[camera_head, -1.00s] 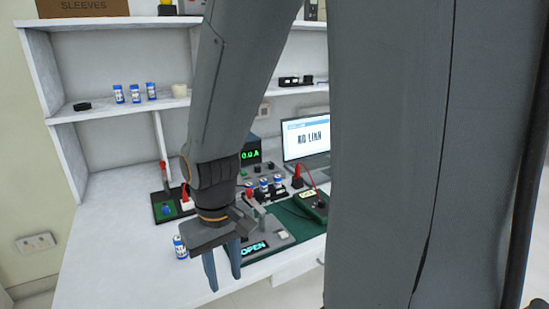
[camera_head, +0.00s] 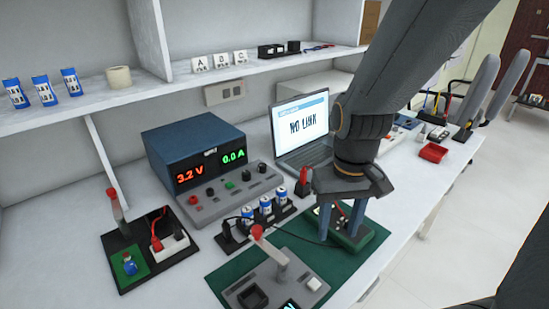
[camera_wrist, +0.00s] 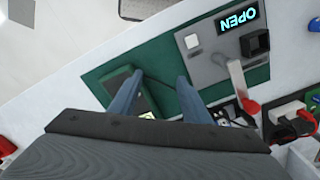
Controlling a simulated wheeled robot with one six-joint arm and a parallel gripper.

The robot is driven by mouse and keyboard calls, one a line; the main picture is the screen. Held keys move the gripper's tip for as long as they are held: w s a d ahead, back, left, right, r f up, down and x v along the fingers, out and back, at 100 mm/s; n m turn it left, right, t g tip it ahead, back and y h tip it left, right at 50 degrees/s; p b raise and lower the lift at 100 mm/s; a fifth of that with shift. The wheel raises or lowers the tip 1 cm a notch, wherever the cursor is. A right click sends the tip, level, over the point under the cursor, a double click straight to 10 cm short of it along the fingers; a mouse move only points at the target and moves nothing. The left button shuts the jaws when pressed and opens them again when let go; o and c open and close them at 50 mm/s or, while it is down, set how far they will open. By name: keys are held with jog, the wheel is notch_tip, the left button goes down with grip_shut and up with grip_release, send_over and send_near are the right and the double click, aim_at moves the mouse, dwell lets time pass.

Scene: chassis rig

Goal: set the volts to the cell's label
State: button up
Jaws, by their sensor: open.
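The blue-grey power supply (camera_head: 196,148) stands on the bench and shows 3.2 V in red and 0.0 A in green. Its sloped front panel (camera_head: 222,200) carries several knobs and terminals. My gripper (camera_head: 340,232) is open, pointing down over a green meter-like box (camera_head: 352,241), right of the supply. In the wrist view my gripper (camera_wrist: 157,88) has its two fingers apart with nothing held between them. Blue-and-white cells (camera_head: 265,206) stand in a dark rack before the supply; their labels are too small to read.
A laptop (camera_head: 303,128) reads NO LINK. A grey fixture (camera_head: 275,280) with a red-tipped lever lies on the green mat (camera_head: 225,272); its display reads OPEN in the wrist view. A dark lever board (camera_head: 150,250) is at left. More labelled cells (camera_head: 42,90) stand on the shelf.

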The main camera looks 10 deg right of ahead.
jog(key=w+a+r+n+p, duration=0.1)
jog(key=w+a, duration=0.1)
jog(key=w, duration=0.4)
jog(key=w+a+r+n+p, duration=0.1)
jog(key=w+a+r+p, duration=0.1)
jog(key=w, duration=0.4)
jog(key=n+p, duration=0.4)
jog(key=p, duration=0.1)
send_over(246, 172)
jog(key=shift+s+d+f, duration=0.1)
jog(key=shift+d+f, duration=0.15)
jog(key=shift+f, duration=0.55)
jog(key=shift+a+f, duration=0.2)
jog(key=shift+f, duration=0.35)
jog(key=shift+f+p, duration=0.85)
jog(key=shift+f, duration=2.55)
jog(key=shift+a, duration=0.1)
jog(key=c, duration=1)
